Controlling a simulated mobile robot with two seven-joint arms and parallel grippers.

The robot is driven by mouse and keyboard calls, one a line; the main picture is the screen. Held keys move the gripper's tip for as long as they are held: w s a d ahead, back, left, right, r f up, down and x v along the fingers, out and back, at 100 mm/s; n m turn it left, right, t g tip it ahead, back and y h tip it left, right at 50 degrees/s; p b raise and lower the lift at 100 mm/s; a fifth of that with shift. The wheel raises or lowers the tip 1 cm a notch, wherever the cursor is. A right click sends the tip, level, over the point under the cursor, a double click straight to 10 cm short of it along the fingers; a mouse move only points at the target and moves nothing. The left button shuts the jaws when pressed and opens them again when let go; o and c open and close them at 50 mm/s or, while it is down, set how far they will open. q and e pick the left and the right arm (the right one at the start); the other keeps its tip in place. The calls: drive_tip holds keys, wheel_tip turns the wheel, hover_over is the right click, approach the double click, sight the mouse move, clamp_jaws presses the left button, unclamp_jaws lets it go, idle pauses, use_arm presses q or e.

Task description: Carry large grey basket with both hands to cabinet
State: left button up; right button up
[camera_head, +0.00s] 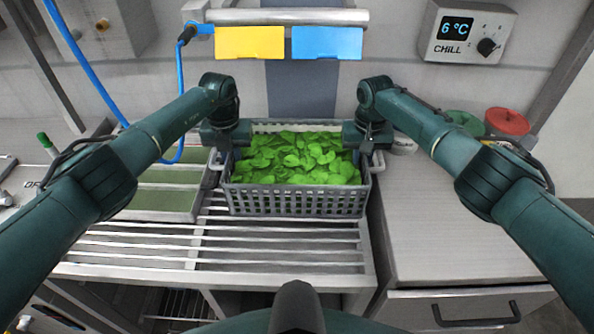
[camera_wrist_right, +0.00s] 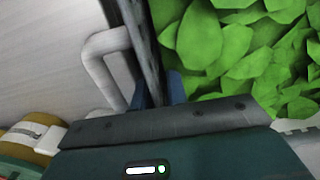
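The large grey basket (camera_head: 296,202) is full of green leaves (camera_head: 300,160) and sits level at or just above the slatted rack; I cannot tell if it touches. Its light handles stick out at both ends. My left gripper (camera_head: 223,156) points down at the basket's left rim; its fingers are too small and dark to read. My right gripper (camera_head: 369,154) is at the right rim. In the right wrist view, the right gripper's fingers (camera_wrist_right: 162,90) are close on both sides of the basket wall (camera_wrist_right: 143,38), beside the pale handle (camera_wrist_right: 100,58).
The slatted rack (camera_head: 225,246) has bare room in front. A steel cabinet (camera_head: 450,235) with a drawer handle stands right, its top mostly clear. Green (camera_head: 465,121) and red (camera_head: 507,121) lidded containers stand at its back. A CHILL control box (camera_head: 466,32) is on the wall.

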use_arm(q)
drive_tip(key=shift+c, duration=0.5)
use_arm(e)
drive_tip(key=shift+c, duration=0.5)
use_arm(q)
clamp_jaws()
use_arm(e)
clamp_jaws()
use_arm(q)
drive_tip(key=shift+r, duration=0.25)
use_arm(e)
drive_tip(key=shift+w+r, duration=0.1)
drive_tip(key=shift+r, duration=0.2)
